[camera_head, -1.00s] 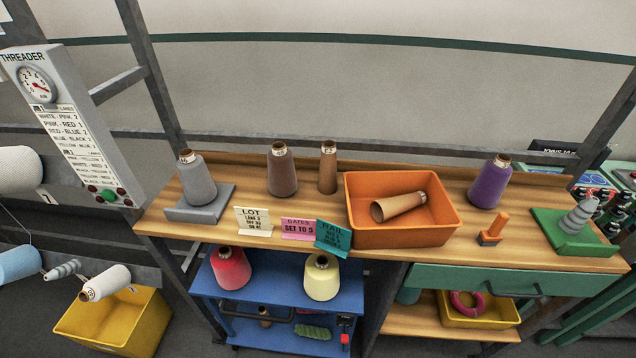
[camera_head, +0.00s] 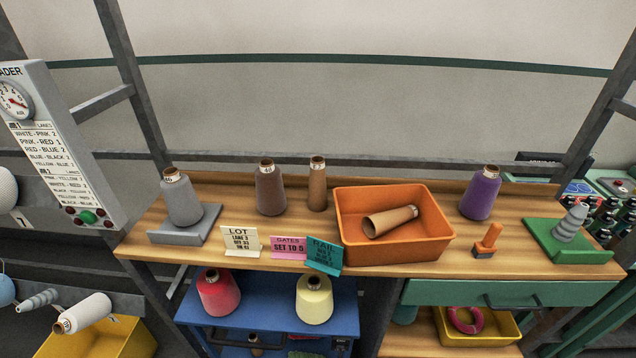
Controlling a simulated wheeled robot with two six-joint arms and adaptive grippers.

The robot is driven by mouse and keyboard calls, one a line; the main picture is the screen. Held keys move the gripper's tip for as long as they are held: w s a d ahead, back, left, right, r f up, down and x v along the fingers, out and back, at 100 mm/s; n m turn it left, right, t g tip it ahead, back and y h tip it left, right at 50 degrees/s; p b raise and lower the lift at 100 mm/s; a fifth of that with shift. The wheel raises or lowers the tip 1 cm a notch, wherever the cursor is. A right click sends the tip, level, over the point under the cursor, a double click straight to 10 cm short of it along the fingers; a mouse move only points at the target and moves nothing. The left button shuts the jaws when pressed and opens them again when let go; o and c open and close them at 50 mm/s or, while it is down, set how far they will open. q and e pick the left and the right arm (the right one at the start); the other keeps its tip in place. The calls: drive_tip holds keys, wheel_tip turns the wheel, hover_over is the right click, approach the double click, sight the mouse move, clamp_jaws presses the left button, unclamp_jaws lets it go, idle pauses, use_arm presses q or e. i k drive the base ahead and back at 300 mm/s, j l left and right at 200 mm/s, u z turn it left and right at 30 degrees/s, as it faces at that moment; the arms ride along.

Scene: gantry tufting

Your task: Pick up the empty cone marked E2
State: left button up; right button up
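A bare brown cone (camera_head: 317,184) stands upright near the back of the wooden bench, just left of the orange bin. A small mark shows on its top band; it looks like E2 but is too small to read surely. A second bare brown cone (camera_head: 389,222) lies on its side in the orange bin (camera_head: 393,252); no mark on it is readable. Neither of my grippers is in view, and nothing touches either cone.
A brown yarn cone (camera_head: 270,190) stands left of the bare cone, with a grey cone (camera_head: 182,201) farther left. A purple cone (camera_head: 481,195) is right of the bin. LOT (camera_head: 241,242), GATES (camera_head: 288,249) and RAIL (camera_head: 324,257) cards line the front edge.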

sight(317, 196)
drive_tip(key=k+l+u, duration=0.4)
drive_tip(key=l, duration=0.3)
drive_tip(key=k+l+u, duration=0.35)
drive_tip(key=l, duration=0.3)
drive_tip(key=k+l+u, duration=0.4)
drive_tip(key=k+l, duration=0.1)
drive_tip(key=l, duration=0.05)
